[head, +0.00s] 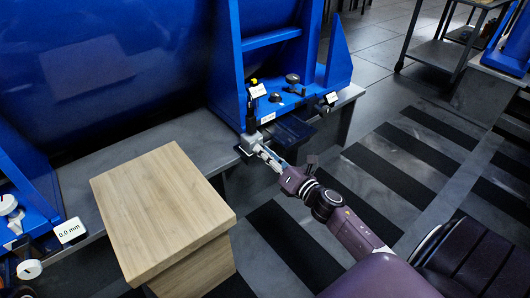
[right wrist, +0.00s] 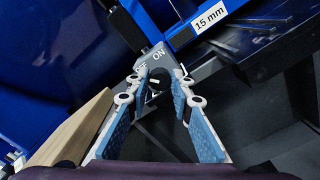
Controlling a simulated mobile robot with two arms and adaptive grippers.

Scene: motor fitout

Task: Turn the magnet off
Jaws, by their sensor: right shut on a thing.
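The magnet is a grey block at the front edge of the blue frame. It shows in the head view (head: 250,140) and in the right wrist view (right wrist: 160,57), where its face reads "ON" and, partly covered, what looks like "OFF". My right gripper (head: 267,154) reaches it from the lower right. In the right wrist view its blue-padded fingers (right wrist: 159,80) are closed around a small dark knob (right wrist: 155,86) on the magnet's face. The fingers partly hide the knob, so its exact turn is hard to tell. My left gripper is not in view.
A wooden block (head: 160,205) stands left of the magnet, close to my right gripper. A blue frame (head: 245,60) with small knobs rises behind. A "15 mm" label (right wrist: 209,18) sits above right of the magnet. Striped floor (head: 400,165) lies open at right.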

